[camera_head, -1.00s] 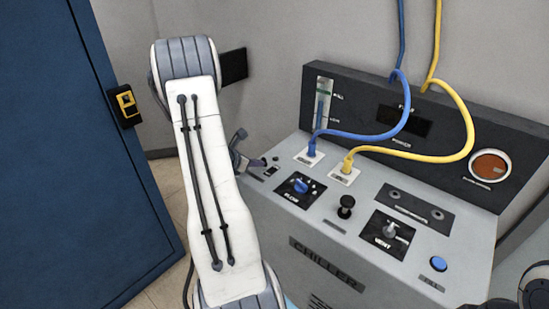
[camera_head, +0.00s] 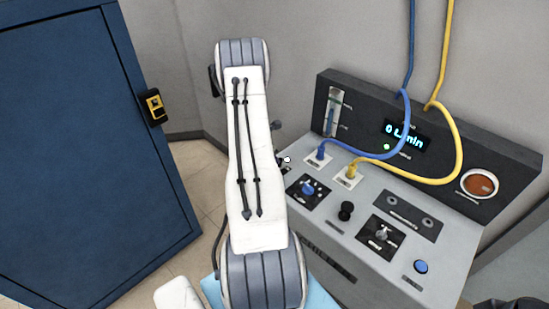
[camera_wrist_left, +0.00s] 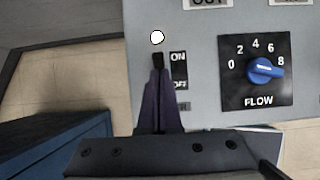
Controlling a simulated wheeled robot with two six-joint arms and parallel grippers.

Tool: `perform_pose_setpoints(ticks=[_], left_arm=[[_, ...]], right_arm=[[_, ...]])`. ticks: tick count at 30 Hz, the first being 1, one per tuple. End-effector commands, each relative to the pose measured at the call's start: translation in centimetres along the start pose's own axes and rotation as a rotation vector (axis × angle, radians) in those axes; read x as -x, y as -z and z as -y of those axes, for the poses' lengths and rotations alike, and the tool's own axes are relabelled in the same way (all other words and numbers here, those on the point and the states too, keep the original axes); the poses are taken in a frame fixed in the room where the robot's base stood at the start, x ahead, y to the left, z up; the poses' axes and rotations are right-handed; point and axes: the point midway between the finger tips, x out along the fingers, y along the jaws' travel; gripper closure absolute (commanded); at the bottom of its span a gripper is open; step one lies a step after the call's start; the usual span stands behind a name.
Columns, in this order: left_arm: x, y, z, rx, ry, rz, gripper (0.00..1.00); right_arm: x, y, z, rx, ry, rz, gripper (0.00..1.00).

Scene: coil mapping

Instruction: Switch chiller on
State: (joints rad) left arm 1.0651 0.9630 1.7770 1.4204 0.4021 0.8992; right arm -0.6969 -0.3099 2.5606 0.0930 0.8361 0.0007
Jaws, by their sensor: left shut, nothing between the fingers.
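The chiller (camera_head: 395,237) is a grey console with a dark back panel. Its display (camera_head: 405,134) is lit and reads 0 L/min, with a green light below. The ON/OFF switch (camera_wrist_left: 179,70) is left of the blue FLOW knob (camera_wrist_left: 264,69); the knob also shows in the head view (camera_head: 308,188). A white light (camera_wrist_left: 157,37) glows above left of the switch. My left gripper (camera_wrist_left: 157,64) is shut and empty, its tips just left of the switch near the ON label; I cannot tell whether they touch the panel. In the head view my left arm hides most of it.
A blue hose (camera_head: 385,152) and a yellow hose (camera_head: 420,181) plug into the console top. A black knob (camera_head: 346,210), the VENT valve (camera_head: 381,237) and a blue button (camera_head: 421,266) lie to the right. A blue cabinet (camera_head: 85,160) stands at left, with floor between.

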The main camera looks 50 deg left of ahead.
Motion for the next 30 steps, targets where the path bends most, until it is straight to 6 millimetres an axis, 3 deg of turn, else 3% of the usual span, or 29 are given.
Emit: perform_pose_setpoints(ticks=[20,30], left_arm=[[1.7,-0.9,0.0,0.000,0.000,0.001,1.00],[7.5,-2.9,0.6,-0.005,0.003,0.001,1.00]], right_arm=[[1.5,0.1,0.1,-0.001,0.000,-0.001,0.54],[5.6,0.3,0.4,-0.002,0.000,-0.001,0.54]])
